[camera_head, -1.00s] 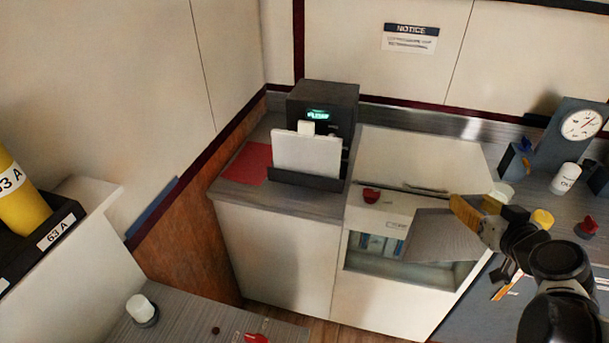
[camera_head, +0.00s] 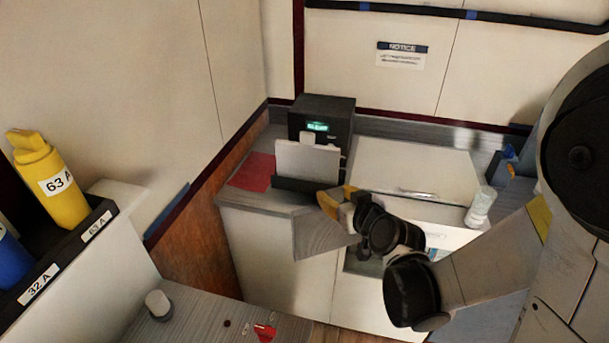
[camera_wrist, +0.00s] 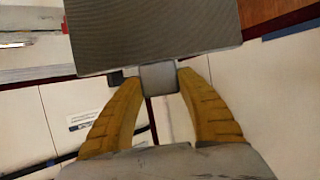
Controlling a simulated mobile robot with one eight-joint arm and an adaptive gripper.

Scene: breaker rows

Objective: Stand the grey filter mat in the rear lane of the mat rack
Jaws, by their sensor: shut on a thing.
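The grey filter mat (camera_head: 318,235) is a flat ribbed sheet. In the head view it hangs in front of the counter, below and to the right of the rack. My gripper (camera_head: 337,200) is shut on its tab, with yellow fingers on either side. In the wrist view, the mat (camera_wrist: 155,35) sticks out beyond the fingertips (camera_wrist: 158,78), its tab between them. The dark mat rack (camera_head: 292,185) stands on the counter. A pale mat (camera_head: 306,160) with a white tab stands upright in it. The lanes behind that mat are hidden.
A black box with a green display (camera_head: 321,118) stands close behind the rack. A red sheet (camera_head: 254,172) lies left of it. A pale lidded unit (camera_head: 410,168) is to the right. A yellow cylinder (camera_head: 55,185) stands in a dark holder at far left.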

